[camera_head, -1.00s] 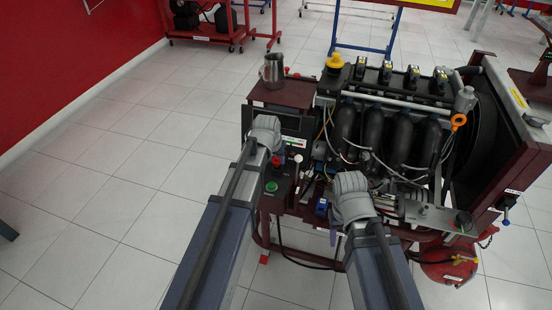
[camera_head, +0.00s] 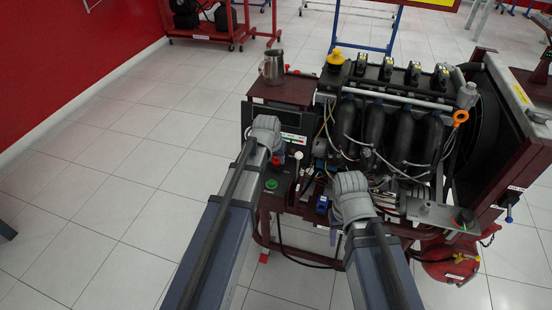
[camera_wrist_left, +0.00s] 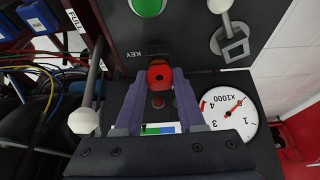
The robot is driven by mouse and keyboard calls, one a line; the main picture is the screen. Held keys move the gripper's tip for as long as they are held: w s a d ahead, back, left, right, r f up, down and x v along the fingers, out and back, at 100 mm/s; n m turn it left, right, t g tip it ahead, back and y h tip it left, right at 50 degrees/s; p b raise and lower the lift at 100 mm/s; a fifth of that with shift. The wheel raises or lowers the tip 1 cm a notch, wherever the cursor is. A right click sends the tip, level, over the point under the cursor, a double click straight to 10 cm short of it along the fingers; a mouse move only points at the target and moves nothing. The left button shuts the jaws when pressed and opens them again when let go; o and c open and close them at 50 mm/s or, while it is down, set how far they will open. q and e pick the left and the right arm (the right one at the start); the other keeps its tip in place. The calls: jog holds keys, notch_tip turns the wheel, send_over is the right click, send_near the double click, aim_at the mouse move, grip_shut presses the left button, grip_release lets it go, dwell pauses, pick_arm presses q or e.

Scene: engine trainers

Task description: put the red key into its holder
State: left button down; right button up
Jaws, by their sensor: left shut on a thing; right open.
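The red key (camera_wrist_left: 160,75) is between the two purple fingertips of my left gripper (camera_wrist_left: 158,84), which is shut on it. In the left wrist view its round red head is at the panel, just below the KEY label and against a dark reddish slot that looks like its holder (camera_wrist_left: 158,58). I cannot tell how deep the key sits, as its shaft is hidden. In the head view my left gripper (camera_head: 266,135) is over the control panel, its fingers mostly hidden by the wrist. My right gripper (camera_head: 350,195) is open, low in front of the engine, its fingers largely hidden.
A green START button (camera_wrist_left: 147,6), a white-knobbed lever (camera_wrist_left: 84,120) and a round gauge (camera_wrist_left: 229,110) surround the key. A metal jug (camera_head: 272,67) stands on the stand's top. The engine (camera_head: 390,130) fills the space to the right. Floor left is clear.

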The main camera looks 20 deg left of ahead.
pick_arm(q)
jog(key=shift+c, duration=2.1)
grip_release()
jog(key=shift+o, duration=0.3)
jog(key=shift+o, duration=1.3)
jog(key=shift+r, duration=0.1)
jog(key=shift+r+p, duration=1.45)
jog(key=shift+p, duration=0.1)
jog(key=shift+r, duration=0.1)
